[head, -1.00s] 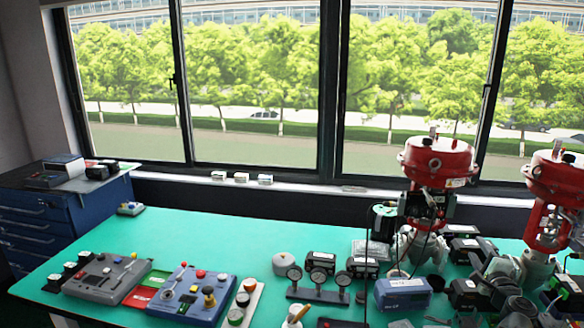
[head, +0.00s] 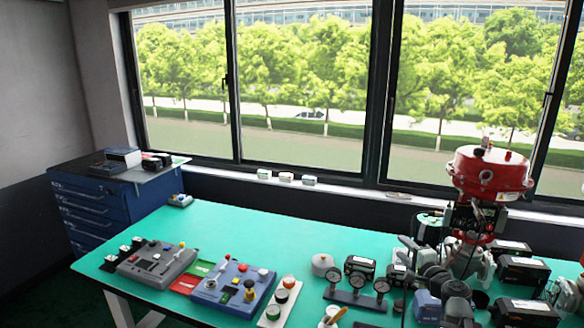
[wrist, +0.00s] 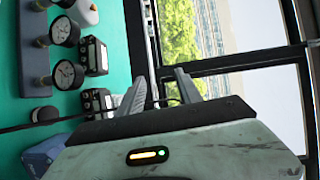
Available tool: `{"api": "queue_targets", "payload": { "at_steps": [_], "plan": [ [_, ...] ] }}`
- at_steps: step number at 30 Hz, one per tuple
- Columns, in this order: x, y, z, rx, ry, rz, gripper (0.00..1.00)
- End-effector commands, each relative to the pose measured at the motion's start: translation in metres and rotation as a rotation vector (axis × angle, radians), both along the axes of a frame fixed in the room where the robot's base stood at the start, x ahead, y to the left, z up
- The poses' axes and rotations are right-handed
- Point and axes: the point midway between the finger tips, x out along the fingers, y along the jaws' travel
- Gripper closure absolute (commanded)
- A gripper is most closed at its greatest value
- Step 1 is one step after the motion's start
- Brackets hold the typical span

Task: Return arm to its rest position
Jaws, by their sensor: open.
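My gripper (wrist: 158,90) shows in the wrist view, with its two grey fingers spread apart. Nothing is held between them. A thin dark cable runs across behind the fingers. The wrist view is turned sideways, with the green bench top at the left and the window at the right, so the fingers point toward the window side. I cannot make out my gripper clearly in the head view.
The green bench (head: 240,235) carries a blue control box (head: 234,290), a grey control box (head: 157,264), pressure gauges (head: 356,284) and a red valve actuator (head: 489,172). Black devices crowd its right side. A blue cabinet (head: 100,205) stands left. The bench's back middle is clear.

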Motion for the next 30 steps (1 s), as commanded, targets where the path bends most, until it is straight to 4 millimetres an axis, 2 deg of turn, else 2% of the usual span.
{"api": "queue_targets", "payload": {
  "at_steps": [1,4,6,9,11,12,14,15,17,18,21,24,30],
  "plan": [
    [0.008,0.046,-0.005,-0.051,0.03,0.086,0.58],
    [0.012,0.132,-0.028,-0.187,0.107,0.268,0.58],
    [0.005,0.19,-0.048,-0.297,0.168,0.405,0.58],
    [-0.019,0.26,-0.084,-0.483,0.273,0.608,0.58],
    [-0.042,0.293,-0.11,-0.616,0.354,0.738,0.58],
    [-0.061,0.307,-0.128,-0.717,0.423,0.825,0.58],
    [-0.089,0.31,-0.155,-0.868,0.54,0.938,0.58],
    [-0.106,0.301,-0.168,-0.949,0.622,0.99,0.58],
    [-0.127,0.275,-0.182,-1.042,0.744,1.037,0.58],
    [-0.138,0.26,-0.188,-1.087,0.814,1.059,0.58],
    [-0.163,0.231,-0.194,-1.161,0.959,1.105,0.58],
    [-0.178,0.216,-0.195,-1.181,1.033,1.142,0.58],
    [-0.181,0.216,-0.195,-1.176,1.037,1.158,0.58]
  ]
}}
